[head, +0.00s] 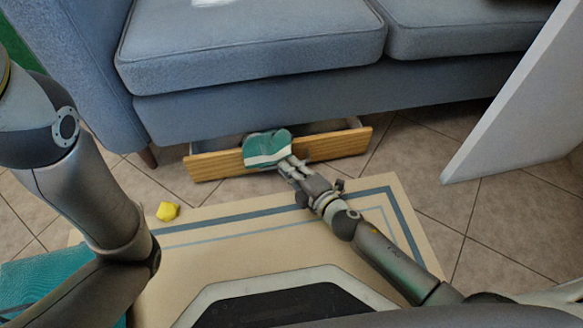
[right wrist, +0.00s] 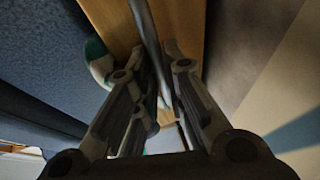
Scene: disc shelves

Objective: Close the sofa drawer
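The sofa drawer (head: 215,166) has a wooden front and stands pulled out under the blue-grey sofa (head: 250,50). A green and white soft-looking thing (head: 267,148) sits at the drawer front's middle, partly over its top edge. My right gripper (head: 291,166) is at the drawer front beside this thing. In the right wrist view, the wooden front (right wrist: 185,25) is close beyond my right fingers (right wrist: 156,52), with a thin bar showing between them. Whether they grip it is unclear. My left arm shows at the left, but its gripper is out of view.
A yellow object (head: 168,211) lies on the floor near a beige mat with blue borders (head: 230,225). A white panel (head: 510,115) stands at the right. A teal item (head: 40,285) is at the lower left. Tiled floor between drawer and panel is clear.

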